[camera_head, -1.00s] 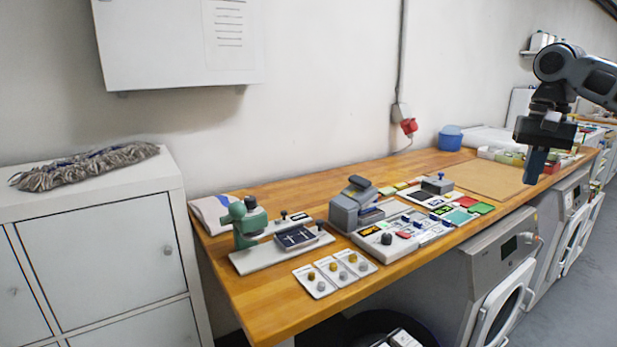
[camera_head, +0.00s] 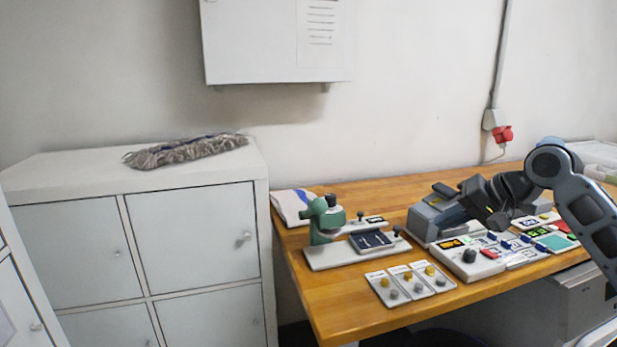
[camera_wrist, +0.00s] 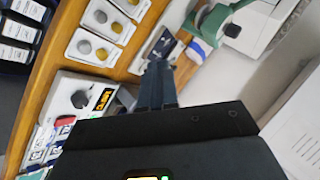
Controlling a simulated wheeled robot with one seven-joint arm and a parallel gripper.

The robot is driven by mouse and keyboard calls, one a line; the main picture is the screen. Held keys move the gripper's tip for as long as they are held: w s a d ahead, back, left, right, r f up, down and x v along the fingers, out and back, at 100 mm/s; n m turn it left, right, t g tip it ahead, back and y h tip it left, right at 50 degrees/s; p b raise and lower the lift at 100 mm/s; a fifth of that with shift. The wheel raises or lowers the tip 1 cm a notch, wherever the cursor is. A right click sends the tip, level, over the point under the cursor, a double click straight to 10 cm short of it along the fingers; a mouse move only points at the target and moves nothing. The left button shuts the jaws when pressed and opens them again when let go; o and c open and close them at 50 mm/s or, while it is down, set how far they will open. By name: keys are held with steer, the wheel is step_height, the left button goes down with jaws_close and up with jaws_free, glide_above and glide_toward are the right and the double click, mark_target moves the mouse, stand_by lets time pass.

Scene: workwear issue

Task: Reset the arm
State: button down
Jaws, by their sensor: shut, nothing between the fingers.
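My gripper (camera_head: 440,212) is at the right of the head view, low over the workbench (camera_head: 340,316), in front of or over the grey device there. I cannot tell the gap between them. In the wrist view the two dark fingers (camera_wrist: 157,75) lie together, shut and empty, pointing toward the green press (camera_wrist: 212,24). My arm is bent, coming in from the right edge.
The green press (camera_head: 325,218) stands left of my gripper on a pale base. Button cards (camera_head: 383,288) and a control box with a dark knob (camera_head: 468,256) lie near the front edge. White cabinets (camera_head: 190,238) with a mop head (camera_head: 185,152) stand left.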

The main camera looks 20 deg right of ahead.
steer(key=w+a+f+t+y, duration=0.1)
steer(key=w+a+f+t, duration=0.1)
steer(key=a, duration=0.7)
steer(key=w+a+f+t+y, duration=0.1)
steer(key=w+a+f+t, duration=0.15)
steer(key=a, duration=0.55)
steer(key=s+a+f+m+t+h, duration=0.25)
steer(key=s+a+f, duration=0.55)
steer(key=a, duration=0.4)
steer(key=s+a+f+n+h, duration=0.1)
steer(key=s+a+f+h, duration=0.1)
steer(key=s, duration=0.8)
steer(key=s+a+f+n+h, duration=0.1)
steer(key=s+f+h, duration=0.1)
steer(key=s, duration=0.8)
steer(key=s+d+r+n, duration=0.2)
steer(key=s+r+n, duration=0.1)
steer(key=s, duration=0.6)
steer(key=s+d+r+n, duration=0.1)
steer(key=s+r+n, duration=0.2)
steer(key=s, duration=0.7)
steer(key=shift+d+n+y, duration=0.4)
steer(key=shift+n+y, duration=0.05)
steer(key=shift+n, duration=0.9)
